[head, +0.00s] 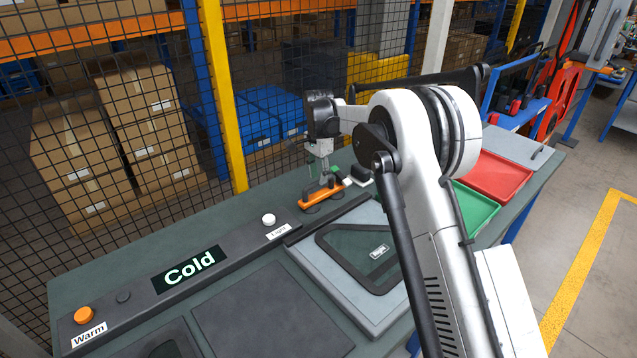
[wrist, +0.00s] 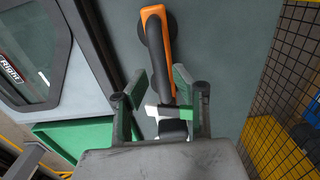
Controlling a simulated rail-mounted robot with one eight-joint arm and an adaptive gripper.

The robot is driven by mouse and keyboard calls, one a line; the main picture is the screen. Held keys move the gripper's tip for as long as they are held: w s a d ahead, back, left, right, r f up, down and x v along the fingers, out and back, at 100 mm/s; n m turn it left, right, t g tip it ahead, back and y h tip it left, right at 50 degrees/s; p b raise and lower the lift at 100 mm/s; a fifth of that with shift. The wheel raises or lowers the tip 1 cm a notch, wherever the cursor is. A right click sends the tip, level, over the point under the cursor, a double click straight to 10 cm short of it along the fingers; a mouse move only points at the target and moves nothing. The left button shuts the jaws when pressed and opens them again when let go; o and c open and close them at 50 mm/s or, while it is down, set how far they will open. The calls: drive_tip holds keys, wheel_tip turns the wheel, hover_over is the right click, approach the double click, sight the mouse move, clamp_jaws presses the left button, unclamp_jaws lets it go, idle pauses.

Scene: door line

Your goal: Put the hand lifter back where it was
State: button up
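The hand lifter (head: 320,194), an orange bar with black round cups, sits on the dark green bench top behind the door panel. In the wrist view the orange lifter (wrist: 157,42) lies ahead of my gripper, with its near dark end in line with the gap between the fingertips. My gripper (head: 324,178) is above the lifter and points down. In the wrist view my gripper (wrist: 158,78) has its green-tipped fingers apart, one on each side of the lifter's near end. I see no clear contact. The exact height between fingertips and lifter cannot be told.
A small white-and-black object (wrist: 168,122) shows between the finger bases. A door panel marked Right (head: 375,250) lies on the bench. Green (head: 468,207) and red (head: 497,176) trays stand to the right. A console reading Cold (head: 189,268) is at left. Mesh fencing (head: 130,130) stands behind.

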wheel_tip(320, 180, up, 8)
drive_tip(key=s+d+r+n+t, duration=0.2)
drive_tip(key=s+d+r, duration=0.6)
drive_tip(key=r, duration=0.3)
drive_tip(key=s+d+r+n+t, duration=0.1)
drive_tip(key=s+d+r, duration=0.25)
drive_tip(key=s, duration=0.25)
drive_tip(key=s+d+r+n, duration=0.1)
drive_tip(key=s+d+r, duration=0.2)
drive_tip(key=s+d, duration=0.25)
drive_tip(key=s+d+f+n+t, duration=0.1)
drive_tip(key=s+d+f, duration=0.2)
drive_tip(key=s, duration=0.6)
drive_tip(key=s+d+f+n+t, duration=0.1)
drive_tip(key=s+d+f+n, duration=0.1)
drive_tip(key=s, duration=0.7)
drive_tip(key=s+d+f+n+t, duration=0.2)
drive_tip(key=s+d+f, duration=0.2)
drive_tip(key=s, duration=0.6)
drive_tip(key=shift+f, duration=0.1)
drive_tip(key=shift+f+b, duration=0.55)
drive_tip(key=shift+b, duration=0.2)
